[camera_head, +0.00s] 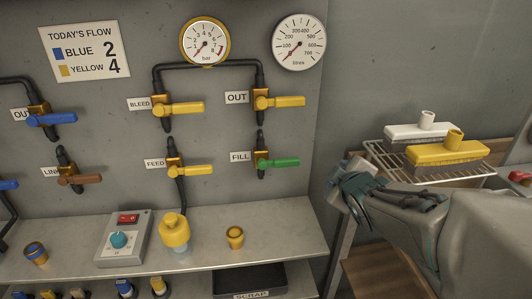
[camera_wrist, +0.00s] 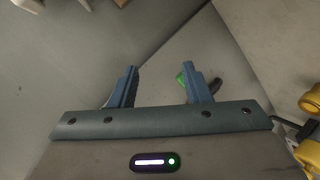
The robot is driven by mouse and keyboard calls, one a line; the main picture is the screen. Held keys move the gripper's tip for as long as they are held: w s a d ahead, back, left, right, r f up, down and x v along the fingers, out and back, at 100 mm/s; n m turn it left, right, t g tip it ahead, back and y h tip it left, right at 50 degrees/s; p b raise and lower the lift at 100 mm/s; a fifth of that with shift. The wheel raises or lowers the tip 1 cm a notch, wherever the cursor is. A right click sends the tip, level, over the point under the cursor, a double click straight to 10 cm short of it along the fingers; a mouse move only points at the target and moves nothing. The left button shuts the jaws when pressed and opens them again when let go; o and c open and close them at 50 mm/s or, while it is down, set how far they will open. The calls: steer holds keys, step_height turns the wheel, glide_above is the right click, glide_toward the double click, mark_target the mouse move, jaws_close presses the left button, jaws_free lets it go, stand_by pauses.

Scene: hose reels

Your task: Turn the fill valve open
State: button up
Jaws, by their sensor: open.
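The fill valve's green lever (camera_head: 280,162) sits on a brass body on the panel, to the right of the white FILL label (camera_head: 240,157). The lever points right, roughly level, across the vertical pipe. My gripper (camera_head: 338,176) is to the right of the lever and apart from it, near the panel's right edge. In the wrist view my gripper (camera_wrist: 160,72) has its two blue fingers spread with nothing between them. A bit of green (camera_wrist: 180,79), likely the lever, shows there just beside the right finger and is partly hidden by it.
A yellow OUT lever (camera_head: 282,102) is above the green one and a yellow FEED lever (camera_head: 190,170) is to its left. A grey shelf (camera_head: 275,232) juts out below, holding a yellow bottle (camera_head: 174,232) and a brass cup (camera_head: 235,237). A wire rack (camera_head: 386,163) with brushes stands right.

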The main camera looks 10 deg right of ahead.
mark_target(288, 165)
steer(key=a+f+n+t+y+b, duration=0.45)
steer(key=n+y+b, duration=0.4)
steer(key=n, duration=0.45)
steer(key=shift+g, duration=0.25)
steer(key=x, duration=1.4)
steer(key=shift+w+b, duration=0.2)
steer(key=shift+b, duration=0.15)
jaws_close()
